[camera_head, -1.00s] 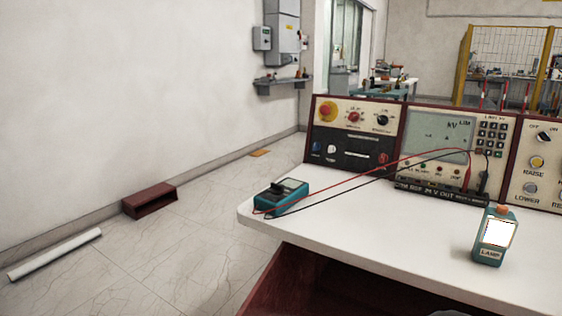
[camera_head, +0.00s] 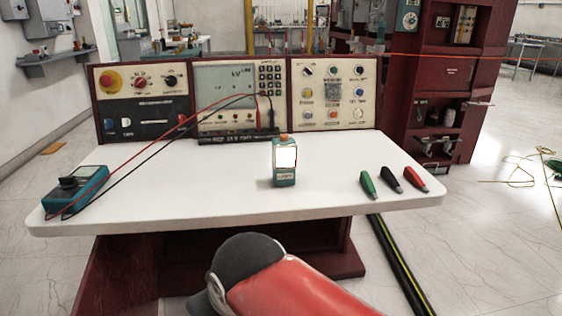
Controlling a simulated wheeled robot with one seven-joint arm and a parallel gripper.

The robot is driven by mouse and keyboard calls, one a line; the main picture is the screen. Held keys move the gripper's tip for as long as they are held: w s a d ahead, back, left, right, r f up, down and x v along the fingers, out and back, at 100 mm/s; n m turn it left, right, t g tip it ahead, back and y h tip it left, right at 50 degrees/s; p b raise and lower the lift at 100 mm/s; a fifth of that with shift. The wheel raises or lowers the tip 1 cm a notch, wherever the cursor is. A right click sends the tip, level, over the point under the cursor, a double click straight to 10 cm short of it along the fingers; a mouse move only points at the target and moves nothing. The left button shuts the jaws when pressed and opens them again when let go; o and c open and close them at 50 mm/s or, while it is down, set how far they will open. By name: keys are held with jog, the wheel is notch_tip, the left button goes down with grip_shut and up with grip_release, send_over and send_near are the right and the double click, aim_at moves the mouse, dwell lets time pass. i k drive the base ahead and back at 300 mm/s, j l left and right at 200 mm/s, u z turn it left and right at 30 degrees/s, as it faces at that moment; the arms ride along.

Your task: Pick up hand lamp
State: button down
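The hand lamp (camera_head: 285,176) is a small teal box with a bright white panel and an orange-brown top. It stands upright near the middle of the white table (camera_head: 225,204). Nothing touches it. A red and dark grey part of my arm shows at the bottom centre, below the table's front edge and apart from the lamp. My gripper's fingers are not visible in this view.
A teal multimeter (camera_head: 76,189) with red and black leads lies at the table's left. Green, black and red clips (camera_head: 391,179) lie at the right. A control panel (camera_head: 235,97) lines the back. A black-and-yellow strip (camera_head: 401,268) runs along the floor.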

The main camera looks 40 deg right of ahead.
aim_at(285, 155)
jog(key=z, duration=1.6)
